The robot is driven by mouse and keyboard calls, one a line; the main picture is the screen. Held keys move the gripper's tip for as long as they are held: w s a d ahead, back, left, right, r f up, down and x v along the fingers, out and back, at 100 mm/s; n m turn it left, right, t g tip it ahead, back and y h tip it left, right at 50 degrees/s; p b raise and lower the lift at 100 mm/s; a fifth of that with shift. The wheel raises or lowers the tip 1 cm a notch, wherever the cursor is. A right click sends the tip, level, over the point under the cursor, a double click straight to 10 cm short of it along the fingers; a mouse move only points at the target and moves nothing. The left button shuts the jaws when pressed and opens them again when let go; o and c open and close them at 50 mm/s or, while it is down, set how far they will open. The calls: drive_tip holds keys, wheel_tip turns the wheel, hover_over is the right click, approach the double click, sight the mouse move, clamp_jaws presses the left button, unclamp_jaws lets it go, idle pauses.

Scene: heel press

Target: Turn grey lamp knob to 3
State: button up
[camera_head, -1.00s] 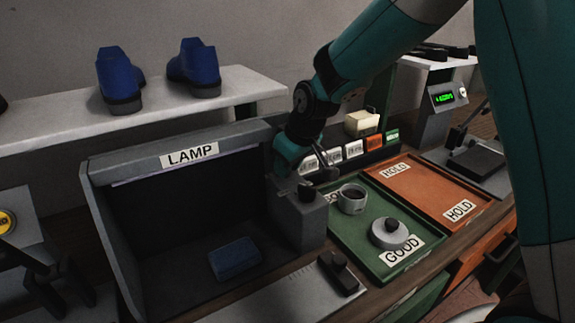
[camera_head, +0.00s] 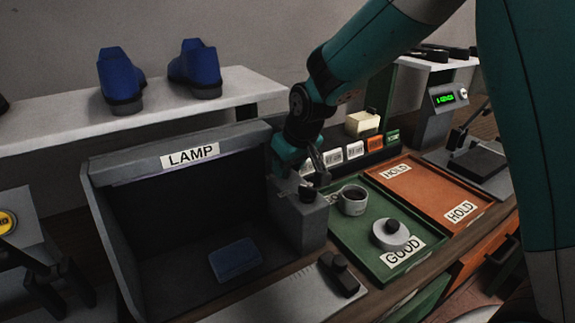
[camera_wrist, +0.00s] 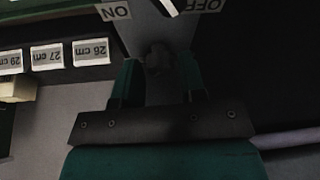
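The LAMP booth (camera_head: 180,160) is a dark grey open box with a blue block inside. A grey box (camera_head: 312,228) stands at its right side, with a small dark knob (camera_head: 306,194) on top. My gripper (camera_head: 311,176) is just above and behind that knob. In the wrist view my gripper (camera_wrist: 158,66) has its two green fingers apart, and the dark rounded knob (camera_wrist: 157,56) shows between their tips. I see gaps on both sides of it. ON and OFF labels lie beyond, upside down. I cannot read a 3 or a pointer position.
A green GOOD tray (camera_head: 345,235) with a cup and a round grey weight is close on the right, beside an orange HOLD tray (camera_head: 425,195). A row of size-labelled bins (camera_head: 345,155) stands behind. Blue shoe heels (camera_head: 195,70) sit on the white shelf (camera_head: 60,125).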

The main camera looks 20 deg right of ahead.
drive_tip(key=b+v, duration=0.1)
drive_tip(key=v, duration=1.6)
drive_tip(key=shift+s+r, duration=0.15)
drive_tip(key=shift+r, duration=0.05)
